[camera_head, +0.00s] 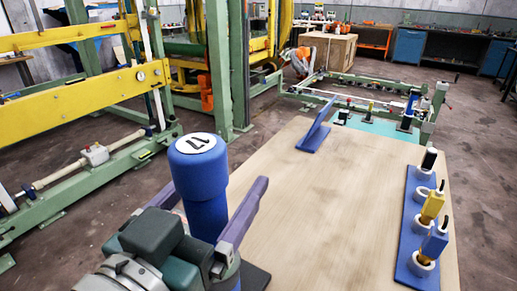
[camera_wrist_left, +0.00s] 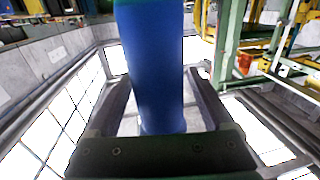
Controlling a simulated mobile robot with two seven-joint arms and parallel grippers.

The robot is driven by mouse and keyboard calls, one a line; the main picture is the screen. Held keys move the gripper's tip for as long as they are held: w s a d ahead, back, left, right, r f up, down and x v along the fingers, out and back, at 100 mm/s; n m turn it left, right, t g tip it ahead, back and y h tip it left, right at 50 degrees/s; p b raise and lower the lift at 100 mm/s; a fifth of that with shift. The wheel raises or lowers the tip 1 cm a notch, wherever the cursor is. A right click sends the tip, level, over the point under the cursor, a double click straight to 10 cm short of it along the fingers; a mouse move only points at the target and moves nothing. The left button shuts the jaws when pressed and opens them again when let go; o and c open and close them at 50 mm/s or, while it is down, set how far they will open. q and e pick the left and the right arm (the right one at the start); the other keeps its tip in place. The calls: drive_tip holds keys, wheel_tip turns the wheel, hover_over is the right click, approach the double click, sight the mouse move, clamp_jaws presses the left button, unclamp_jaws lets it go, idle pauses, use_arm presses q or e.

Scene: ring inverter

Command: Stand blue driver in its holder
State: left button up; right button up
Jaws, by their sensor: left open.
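A blue driver (camera_head: 434,243) with a dark tip stands, leaning, in the front white ring of the blue holder (camera_head: 412,246) at the right of the table. A yellow driver (camera_head: 432,206) stands in the ring behind it. My left gripper (camera_head: 216,207) is open at the lower left, far from the holder. A thick blue cylinder (camera_head: 198,168) with a white round label on top is between its purple fingers; its lower end is hidden. In the left wrist view the cylinder (camera_wrist_left: 152,70) stands between the fingers with gaps at its sides. My right gripper is out of view.
The wooden table top (camera_head: 330,215) is clear in the middle. A small blue angled stand (camera_head: 314,132) is at its far left edge. A black-topped piece (camera_head: 429,160) is at the holder's far end. Green and yellow frames stand on the floor beyond.

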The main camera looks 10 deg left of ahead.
use_arm(q)
drive_tip(key=shift+s+f, duration=0.15)
drive_tip(key=shift+s, duration=0.1)
drive_tip(key=s, duration=0.3)
drive_tip(key=s+a, duration=0.1)
drive_tip(key=s, duration=0.2)
drive_tip(key=s+a, duration=0.1)
drive_tip(key=s, duration=0.2)
drive_tip(key=shift+s, duration=0.1)
drive_tip(key=shift+a+g, duration=0.1)
drive_tip(key=shift+g, duration=0.2)
drive_tip(key=s+a+f+g+y+p, duration=0.1)
drive_tip(key=s+a+g+y+p, duration=0.2)
drive_tip(key=s+a+g+p, duration=0.75)
drive_tip(key=d+r+g+p, duration=0.1)
drive_tip(key=d+r+p, duration=0.1)
drive_tip(key=r+p, duration=1.4)
drive_tip(key=d+r+g+p, duration=0.2)
drive_tip(key=r+p, duration=1.5)
drive_tip(key=r, duration=0.4)
drive_tip(key=shift+w+r, duration=0.2)
drive_tip(key=shift+w, duration=0.25)
